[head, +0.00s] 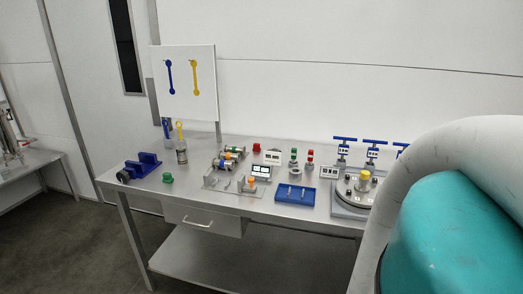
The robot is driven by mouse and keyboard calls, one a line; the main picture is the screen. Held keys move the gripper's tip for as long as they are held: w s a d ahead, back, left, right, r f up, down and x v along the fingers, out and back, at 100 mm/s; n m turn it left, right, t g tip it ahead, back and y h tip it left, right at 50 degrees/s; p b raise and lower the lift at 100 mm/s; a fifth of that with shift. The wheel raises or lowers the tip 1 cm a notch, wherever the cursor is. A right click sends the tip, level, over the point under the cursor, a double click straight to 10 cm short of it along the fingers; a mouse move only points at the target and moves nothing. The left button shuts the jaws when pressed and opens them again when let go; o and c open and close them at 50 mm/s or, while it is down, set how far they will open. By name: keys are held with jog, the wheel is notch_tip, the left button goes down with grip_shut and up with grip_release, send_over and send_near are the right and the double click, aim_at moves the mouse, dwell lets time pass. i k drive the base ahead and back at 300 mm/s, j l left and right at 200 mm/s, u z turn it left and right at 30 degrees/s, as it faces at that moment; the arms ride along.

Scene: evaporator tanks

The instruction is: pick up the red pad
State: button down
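A small red block-like thing (257,147), which looks like the red pad, sits on the steel table (230,200) toward its back edge, left of a small white display box (272,157). It is small in the head view, so its exact shape is hard to tell. My gripper is not in view. Only a white and teal link of my own arm shows, large at the right, and it hides the right end of the table.
A green piece (168,179) and a blue fixture (142,166) are at the left. Metal fittings (232,156) stand near the red thing. A blue tray (295,194) lies in front, with a round dark turntable (350,189) at the right. A white tool board (188,104) stands behind.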

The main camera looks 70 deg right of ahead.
aim_at(257, 146)
jog(key=i+l, duration=0.1)
jog(key=i, duration=1)
jog(key=i+z, duration=0.1)
jog(key=z, duration=0.65)
jog(key=i+z, duration=0.15)
jog(key=z, duration=0.25)
jog(key=j+z, duration=0.1)
jog(key=z, duration=0.25)
